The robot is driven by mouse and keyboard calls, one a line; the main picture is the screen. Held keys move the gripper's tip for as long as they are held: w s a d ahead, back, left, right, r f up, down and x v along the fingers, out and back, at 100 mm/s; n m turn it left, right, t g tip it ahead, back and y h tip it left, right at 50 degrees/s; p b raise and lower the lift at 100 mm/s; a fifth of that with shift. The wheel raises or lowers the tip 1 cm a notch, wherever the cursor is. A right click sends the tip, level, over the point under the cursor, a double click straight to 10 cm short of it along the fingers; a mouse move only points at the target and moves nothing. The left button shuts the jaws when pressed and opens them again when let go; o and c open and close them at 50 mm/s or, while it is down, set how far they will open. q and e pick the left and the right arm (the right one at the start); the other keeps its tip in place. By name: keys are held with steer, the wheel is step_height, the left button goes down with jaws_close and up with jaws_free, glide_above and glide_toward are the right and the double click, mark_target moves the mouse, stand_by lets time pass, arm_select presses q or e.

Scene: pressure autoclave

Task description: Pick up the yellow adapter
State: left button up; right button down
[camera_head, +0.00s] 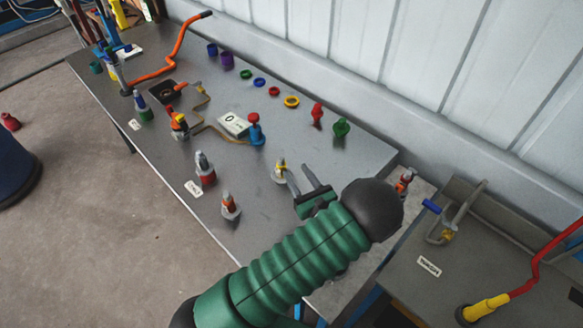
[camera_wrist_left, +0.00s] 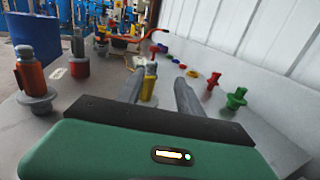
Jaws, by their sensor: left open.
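The yellow adapter (camera_head: 280,172) stands upright on the grey table, with a grey top and base. In the left wrist view the adapter (camera_wrist_left: 149,84) shows between my two fingers, nearer the left one; its lower part is partly hidden. My left gripper (camera_head: 298,173) is open and empty, low over the table, its fingertips just short of the adapter in the head view. The open fingers (camera_wrist_left: 159,82) also show in the left wrist view. I cannot tell whether a finger touches the adapter. My right gripper is not in view.
An orange adapter (camera_head: 230,207) and a red one (camera_head: 205,170) stand left of the yellow one. A blue fitting (camera_head: 255,130) and a white gauge box (camera_head: 235,124) are behind. Red (camera_head: 317,115) and green (camera_head: 341,128) fittings and several coloured rings lie near the wall.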

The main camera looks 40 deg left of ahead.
mark_target(280, 158)
arm_select(q)
steer(key=x, duration=0.3)
steer(key=s+p+x, duration=0.1)
steer(key=x, duration=0.2)
steer(key=p+x, duration=0.1)
steer(key=x, duration=0.3)
steer(key=shift+s+a, duration=0.2)
steer(key=shift+a, duration=0.5)
steer(key=shift+s, duration=0.1)
steer(key=c, duration=0.6)
jaws_close()
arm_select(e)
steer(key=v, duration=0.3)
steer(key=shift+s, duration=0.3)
